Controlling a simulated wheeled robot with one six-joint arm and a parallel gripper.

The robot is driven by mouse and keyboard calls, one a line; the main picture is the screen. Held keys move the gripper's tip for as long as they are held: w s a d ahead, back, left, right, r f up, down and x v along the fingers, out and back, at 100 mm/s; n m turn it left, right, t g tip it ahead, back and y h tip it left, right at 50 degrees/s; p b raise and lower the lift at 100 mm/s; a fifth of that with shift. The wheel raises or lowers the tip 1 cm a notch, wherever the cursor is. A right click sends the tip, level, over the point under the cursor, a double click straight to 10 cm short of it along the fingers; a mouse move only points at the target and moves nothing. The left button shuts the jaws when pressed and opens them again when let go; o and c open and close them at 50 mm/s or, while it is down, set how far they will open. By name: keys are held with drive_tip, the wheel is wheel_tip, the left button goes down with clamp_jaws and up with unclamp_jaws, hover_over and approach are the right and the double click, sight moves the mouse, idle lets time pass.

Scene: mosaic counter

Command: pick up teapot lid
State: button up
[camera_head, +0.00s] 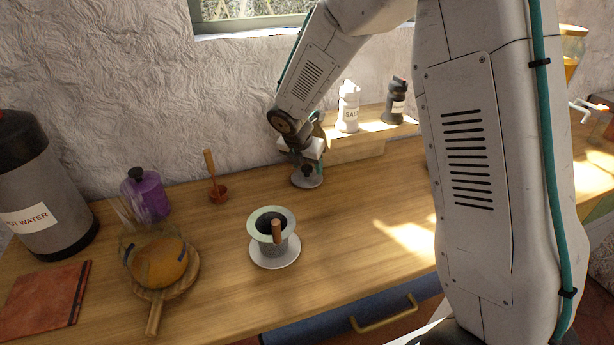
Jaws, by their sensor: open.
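A small round grey lid (308,182) with a dark knob lies at the back of the wooden counter, left of the raised wooden shelf; it looks like the teapot lid. My gripper (307,167) points down right over it, with its open jaws at the knob. I cannot tell whether the fingers touch the knob, as the jaws are small and dark here. No teapot is clearly recognizable; an orange round vessel (158,262) with clear, glassy parts sits on a round wooden board with a handle (155,318) at the left.
A purple jar (149,197), a small brown pot (219,195) and a hot water urn (40,190) stand left. Salt (348,108) and dark (395,105) shakers stand on the shelf (355,148).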

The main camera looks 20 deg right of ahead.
drive_tip(key=shift+a, duration=0.1)
drive_tip(key=c, duration=1.1)
drive_tip(key=shift+o, duration=0.2)
